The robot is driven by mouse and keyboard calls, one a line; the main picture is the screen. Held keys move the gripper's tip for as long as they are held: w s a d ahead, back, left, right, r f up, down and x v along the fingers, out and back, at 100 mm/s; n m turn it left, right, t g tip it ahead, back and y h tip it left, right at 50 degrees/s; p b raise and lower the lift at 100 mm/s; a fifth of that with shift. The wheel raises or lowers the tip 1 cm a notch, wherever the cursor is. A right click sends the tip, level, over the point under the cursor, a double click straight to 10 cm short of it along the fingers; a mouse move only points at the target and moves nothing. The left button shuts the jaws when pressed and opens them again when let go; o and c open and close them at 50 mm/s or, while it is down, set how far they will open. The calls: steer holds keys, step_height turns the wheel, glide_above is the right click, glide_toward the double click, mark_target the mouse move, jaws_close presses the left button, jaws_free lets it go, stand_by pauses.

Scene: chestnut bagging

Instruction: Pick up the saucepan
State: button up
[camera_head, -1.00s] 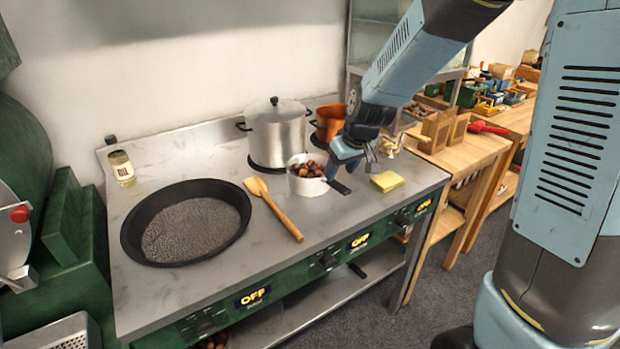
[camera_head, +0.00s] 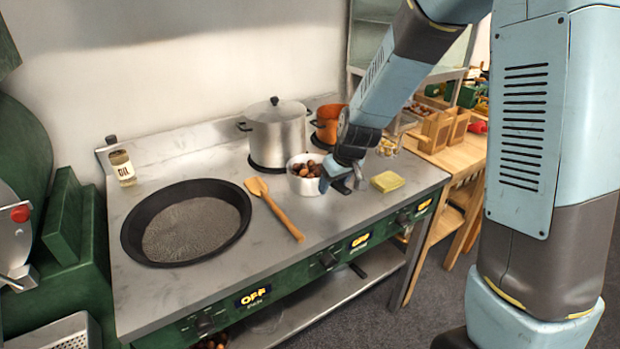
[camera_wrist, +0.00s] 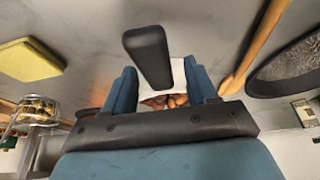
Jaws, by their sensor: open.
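The saucepan (camera_head: 303,184) is small and white, holds brown chestnuts, and stands on the steel worktop. Its black handle points toward the front right and is mostly hidden by my gripper (camera_head: 340,178) in the head view. In the wrist view the handle (camera_wrist: 148,58) lies between the two blue fingers of my gripper (camera_wrist: 161,88), which are apart. The white saucepan (camera_wrist: 176,72) and some chestnuts show behind them. My gripper is open over the handle; I cannot tell whether either finger touches it.
A wooden spatula (camera_head: 275,208) lies left of the saucepan, with a wide black pan (camera_head: 130,232) beyond it. A yellow sponge (camera_head: 387,181) lies on the right. A lidded steel pot (camera_head: 277,137) and an orange pot (camera_head: 329,122) stand behind. A glass jar (camera_head: 387,147) is nearby.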

jaws_close()
stand_by(0.4)
steer(key=shift+r, duration=0.1)
